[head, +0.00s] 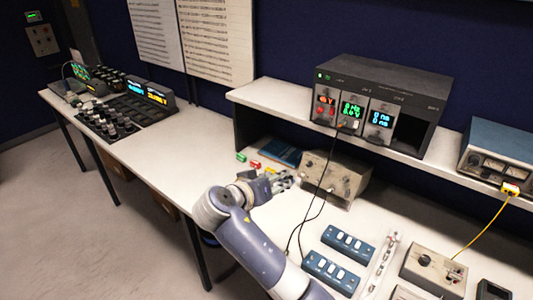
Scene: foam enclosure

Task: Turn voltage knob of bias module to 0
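A dark rack (425,82) stands on the raised shelf and holds three narrow modules, with an empty dark slot at its right. The left module (326,105) has an orange-red display. The middle module (352,111) has a green display and a dark cable at its lower front. The right module (380,119) has a blue display. Their labels and knob positions are too small to read, so I cannot tell which is the bias module. My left gripper (287,180) is over the bench, below and left of the rack, touching no module. Its finger opening is unclear.
A beige instrument box (336,177) stands under the shelf (270,95), right of my gripper. Small coloured blocks (255,164) lie left of it. Cables hang from the rack. Blue switch boxes (331,272) lie front right. The bench's middle left is clear.

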